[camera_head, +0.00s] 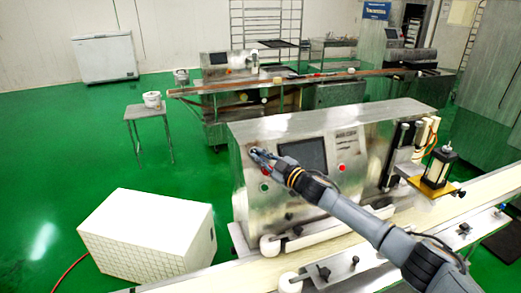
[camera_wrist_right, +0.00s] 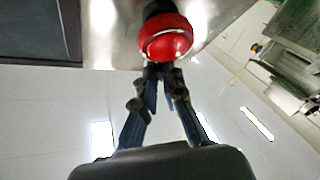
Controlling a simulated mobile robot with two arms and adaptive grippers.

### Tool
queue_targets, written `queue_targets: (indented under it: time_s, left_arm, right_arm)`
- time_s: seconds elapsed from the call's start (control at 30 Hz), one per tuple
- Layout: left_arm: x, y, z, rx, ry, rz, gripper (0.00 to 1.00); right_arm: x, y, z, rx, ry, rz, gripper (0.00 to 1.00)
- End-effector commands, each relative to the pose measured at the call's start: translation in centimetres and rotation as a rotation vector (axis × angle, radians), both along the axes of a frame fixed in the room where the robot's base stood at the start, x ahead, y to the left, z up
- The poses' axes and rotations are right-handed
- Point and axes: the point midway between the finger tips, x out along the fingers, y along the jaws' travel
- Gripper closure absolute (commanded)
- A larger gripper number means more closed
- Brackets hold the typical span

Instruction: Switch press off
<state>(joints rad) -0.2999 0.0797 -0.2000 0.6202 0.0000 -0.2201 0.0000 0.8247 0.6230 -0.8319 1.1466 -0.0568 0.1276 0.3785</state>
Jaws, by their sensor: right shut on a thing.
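The press (camera_head: 262,217) is a steel machine with a dark screen (camera_head: 310,153) on its front panel. A red knob (camera_wrist_right: 166,42) with a dark base sticks out of the panel in the right wrist view. My right gripper (camera_head: 258,154) reaches the panel left of the screen in the head view. In the right wrist view its fingers (camera_wrist_right: 159,70) are closed together at the red knob's edge, shut on it. The fingers hide part of the knob in the head view. My left gripper is in neither view.
A green button (camera_head: 264,187) sits lower on the panel, and another red button (camera_head: 341,167) sits right of the screen. A conveyor belt (camera_head: 480,193) runs along the machine's front. A white box (camera_head: 140,235) stands at left. Green floor is open farther left.

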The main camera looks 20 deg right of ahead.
Motion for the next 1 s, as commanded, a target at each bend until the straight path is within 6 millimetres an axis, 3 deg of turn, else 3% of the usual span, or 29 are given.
queue_targets:
  time_s: [0.2,0.73,0.8,0.87,1.0]
  left_arm:
    - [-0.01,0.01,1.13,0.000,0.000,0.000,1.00]
    - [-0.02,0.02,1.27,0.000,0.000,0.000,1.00]
    - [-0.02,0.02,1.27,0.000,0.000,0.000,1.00]
    - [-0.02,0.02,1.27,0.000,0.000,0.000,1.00]
    - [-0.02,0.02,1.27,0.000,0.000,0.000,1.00]
  right_arm:
    - [0.07,-0.14,0.19,-0.064,-0.003,0.030,1.00]
    - [0.06,-0.11,0.02,-0.085,-0.003,0.040,1.00]
    - [0.05,-0.10,0.02,-0.084,-0.003,0.040,0.81]
    - [0.05,-0.09,0.03,-0.084,-0.003,0.040,0.68]
    - [0.06,-0.08,0.05,-0.083,-0.004,0.040,0.68]
